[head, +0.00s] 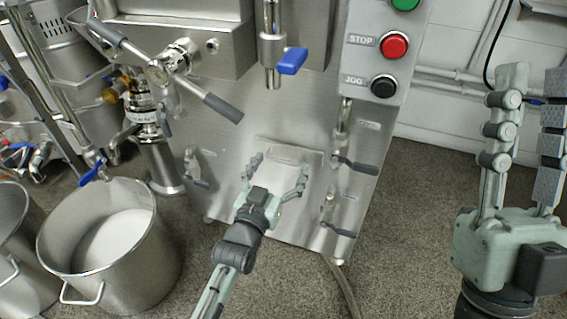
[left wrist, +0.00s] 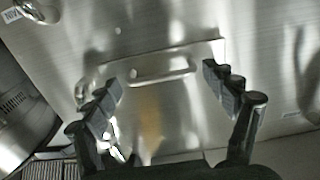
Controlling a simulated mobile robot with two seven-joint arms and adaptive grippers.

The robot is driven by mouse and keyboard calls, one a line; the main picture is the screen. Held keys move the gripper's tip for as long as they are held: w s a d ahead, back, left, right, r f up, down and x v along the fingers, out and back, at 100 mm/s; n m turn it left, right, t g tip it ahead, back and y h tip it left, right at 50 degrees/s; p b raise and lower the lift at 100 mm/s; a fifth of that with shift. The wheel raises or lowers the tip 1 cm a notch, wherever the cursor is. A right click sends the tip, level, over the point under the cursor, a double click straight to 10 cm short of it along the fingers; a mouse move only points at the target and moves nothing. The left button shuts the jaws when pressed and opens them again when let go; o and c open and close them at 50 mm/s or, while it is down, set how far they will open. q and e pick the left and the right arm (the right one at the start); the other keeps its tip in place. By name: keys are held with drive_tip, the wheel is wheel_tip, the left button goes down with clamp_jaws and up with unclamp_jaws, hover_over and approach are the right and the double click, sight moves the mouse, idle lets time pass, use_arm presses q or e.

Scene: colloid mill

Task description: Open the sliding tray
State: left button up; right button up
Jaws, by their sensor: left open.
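The sliding tray (head: 287,170) is a flat steel front set low in the machine's metal face. It has a bar handle (left wrist: 163,70) near its upper edge in the left wrist view, and it looks flush with the face. My left gripper (head: 277,172) is open in front of the tray. In the left wrist view its fingertips (left wrist: 165,82) are spread to either side of the handle, with nothing between them. I cannot tell whether they touch the tray. My right gripper (head: 532,85) is raised at the far right, its fingers apart and empty, away from the machine.
A steel pot (head: 110,245) stands on the floor at the left. STOP (head: 394,45) and JOG (head: 383,86) buttons sit above right. A pipe with a blue valve (head: 291,62) hangs above. A cable lies on the floor below the machine.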

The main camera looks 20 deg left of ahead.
use_arm(q)
drive_tip(key=shift+w, duration=0.9)
drive_tip(key=c, duration=1.3)
drive_tip(key=shift+s, duration=0.15)
drive_tip(key=shift+c, duration=0.4)
